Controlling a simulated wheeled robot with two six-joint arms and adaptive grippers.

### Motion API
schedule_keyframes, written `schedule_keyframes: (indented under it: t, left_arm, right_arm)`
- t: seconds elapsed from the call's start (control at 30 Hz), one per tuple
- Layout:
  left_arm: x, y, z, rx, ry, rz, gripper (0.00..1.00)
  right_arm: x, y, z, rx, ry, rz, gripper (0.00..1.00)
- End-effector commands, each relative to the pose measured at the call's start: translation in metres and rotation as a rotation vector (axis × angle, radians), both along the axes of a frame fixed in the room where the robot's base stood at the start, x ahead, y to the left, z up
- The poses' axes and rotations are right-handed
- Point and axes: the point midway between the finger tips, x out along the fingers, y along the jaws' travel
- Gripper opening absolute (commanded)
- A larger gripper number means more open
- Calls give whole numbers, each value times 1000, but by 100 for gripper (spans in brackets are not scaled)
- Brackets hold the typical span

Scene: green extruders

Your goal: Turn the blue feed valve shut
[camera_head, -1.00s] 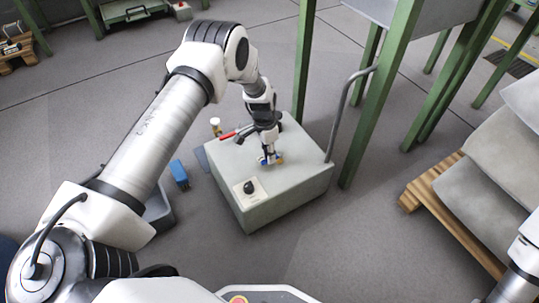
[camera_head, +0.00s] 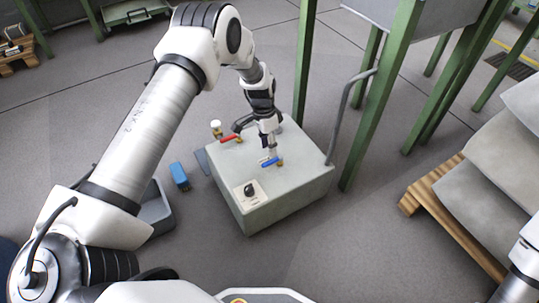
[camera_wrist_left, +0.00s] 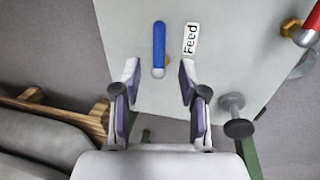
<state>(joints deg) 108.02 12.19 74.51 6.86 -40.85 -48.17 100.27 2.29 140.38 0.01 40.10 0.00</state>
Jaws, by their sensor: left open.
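The blue feed valve handle (camera_head: 269,162) sits on top of the grey-green cabinet (camera_head: 285,200). In the left wrist view the blue handle (camera_wrist_left: 159,45) runs nearly upright in the picture, with a brass fitting beside it, next to the "Feed" label (camera_wrist_left: 191,39). My left gripper (camera_head: 272,152) is just at the valve in the head view. In the wrist view its two fingers (camera_wrist_left: 159,75) are spread apart, one on each side of the handle's lower end, with gaps between. Whether they touch it cannot be told. My right gripper is out of view.
A red-handled valve (camera_head: 230,139) and a white-topped fitting (camera_head: 216,127) stand at the cabinet's left back. A black knob (camera_head: 249,188) is on its front left. A grey curved handrail (camera_head: 345,110) and green posts (camera_head: 375,110) rise at the right.

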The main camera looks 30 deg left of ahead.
Motion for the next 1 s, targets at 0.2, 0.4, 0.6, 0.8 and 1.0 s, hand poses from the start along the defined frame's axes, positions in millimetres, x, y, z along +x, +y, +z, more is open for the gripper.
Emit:
schedule_keyframes:
  t: [0.2, 0.4, 0.6, 0.8, 1.0]
  left_arm:
    - [6, 9, 52, 0, -2, 0, 42]
    - [7, 12, 69, 0, 1, 0, 42]
    - [7, 12, 69, 0, 1, 0, 42]
    - [7, 12, 69, 0, 1, 0, 42]
    - [-21, -1, 40, 6, 87, -27, 42]
  right_arm:
    - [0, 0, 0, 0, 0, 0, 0]
    - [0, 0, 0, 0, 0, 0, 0]
    - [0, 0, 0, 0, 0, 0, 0]
    - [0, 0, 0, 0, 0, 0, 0]
    - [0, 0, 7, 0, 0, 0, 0]
